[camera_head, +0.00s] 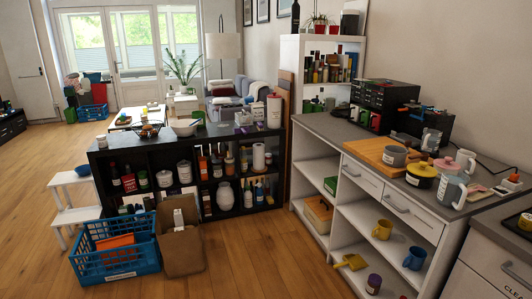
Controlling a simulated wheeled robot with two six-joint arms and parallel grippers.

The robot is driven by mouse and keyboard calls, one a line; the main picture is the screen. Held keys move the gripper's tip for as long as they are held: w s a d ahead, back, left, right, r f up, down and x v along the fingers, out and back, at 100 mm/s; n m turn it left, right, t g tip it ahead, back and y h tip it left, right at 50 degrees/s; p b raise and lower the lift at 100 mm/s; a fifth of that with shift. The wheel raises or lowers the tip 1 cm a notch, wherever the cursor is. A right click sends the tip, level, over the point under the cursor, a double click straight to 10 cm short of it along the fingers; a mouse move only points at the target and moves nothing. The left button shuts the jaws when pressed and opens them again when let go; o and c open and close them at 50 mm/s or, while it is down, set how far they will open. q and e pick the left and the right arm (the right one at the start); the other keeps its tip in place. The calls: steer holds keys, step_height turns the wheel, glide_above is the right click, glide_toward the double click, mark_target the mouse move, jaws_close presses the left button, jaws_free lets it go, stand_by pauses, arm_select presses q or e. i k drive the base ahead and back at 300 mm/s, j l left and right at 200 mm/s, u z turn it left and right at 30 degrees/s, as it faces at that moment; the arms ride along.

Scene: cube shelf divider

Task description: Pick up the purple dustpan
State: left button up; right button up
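I cannot make out a purple dustpan in the head view. A yellow scoop-like item (351,262), possibly a dustpan, lies on the bottom shelf of the white counter unit (340,213). A small jar with a purple lid (374,282) stands to its right. Neither of my grippers shows in the head view.
A blue crate (117,262) and a brown bag (182,250) stand on the floor before the black cube shelf (277,160). A white step stool (72,205) is at left. Wooden floor (255,265) is clear between shelf and counter. Yellow (382,229) and blue mugs (415,258) sit lower right.

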mark_target(238, 131)
steer(key=i, duration=3.65)
